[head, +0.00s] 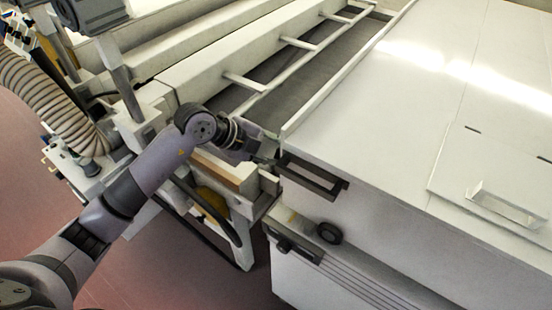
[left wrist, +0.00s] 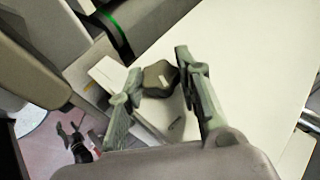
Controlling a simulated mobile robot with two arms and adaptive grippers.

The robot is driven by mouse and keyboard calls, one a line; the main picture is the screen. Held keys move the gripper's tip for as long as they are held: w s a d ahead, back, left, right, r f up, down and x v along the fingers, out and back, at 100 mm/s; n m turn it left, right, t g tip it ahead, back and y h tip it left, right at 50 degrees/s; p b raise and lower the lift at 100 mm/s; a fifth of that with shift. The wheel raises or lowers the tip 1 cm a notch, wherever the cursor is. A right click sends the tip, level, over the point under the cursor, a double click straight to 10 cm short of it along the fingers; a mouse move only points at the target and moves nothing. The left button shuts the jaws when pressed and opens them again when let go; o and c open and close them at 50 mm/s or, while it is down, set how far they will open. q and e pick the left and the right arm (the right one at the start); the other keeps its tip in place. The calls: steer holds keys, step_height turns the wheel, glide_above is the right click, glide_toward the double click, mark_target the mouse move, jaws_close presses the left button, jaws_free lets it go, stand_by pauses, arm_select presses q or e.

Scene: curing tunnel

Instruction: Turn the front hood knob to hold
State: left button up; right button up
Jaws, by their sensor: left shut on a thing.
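In the left wrist view a dark, many-sided knob (left wrist: 160,78) with a short pale mark on its face sits between the two fingers of my left gripper (left wrist: 158,62). The gripper is shut on the knob, with one finger on each side. In the head view my left gripper (head: 266,150) is at the near left corner of the white hood (head: 400,130), and the knob is hidden there. A small dark gripper (left wrist: 70,135) low in the left wrist view appears to be my right one, with its fingers apart and empty.
A dark rectangular handle (head: 315,177) projects beside my left gripper. Below it a round dark knob (head: 328,232) is on the front of the white machine. A pale handle (head: 505,203) is on the hood at right. A conveyor (head: 300,65) runs behind. Open floor (head: 190,265) lies below.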

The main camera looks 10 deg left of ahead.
arm_select(q)
steer(key=t+b, duration=0.1)
steer(key=f+t+h+b, duration=0.1)
steer(key=b, duration=0.1)
steer(key=shift+s+m, duration=0.1)
steer(key=shift+m, duration=0.2)
steer(key=shift+r+t+h+b, duration=0.3)
steer(key=shift+t+h+b, duration=0.3)
steer(key=shift+b, duration=0.75)
arm_select(e)
step_height(320, 180, down, 7)
steer(key=shift+a, duration=0.15)
arm_select(q)
steer(key=o, duration=1.2)
steer(key=shift+c, duration=0.2)
steer(key=shift+a, duration=0.1)
steer(key=v, duration=1.2)
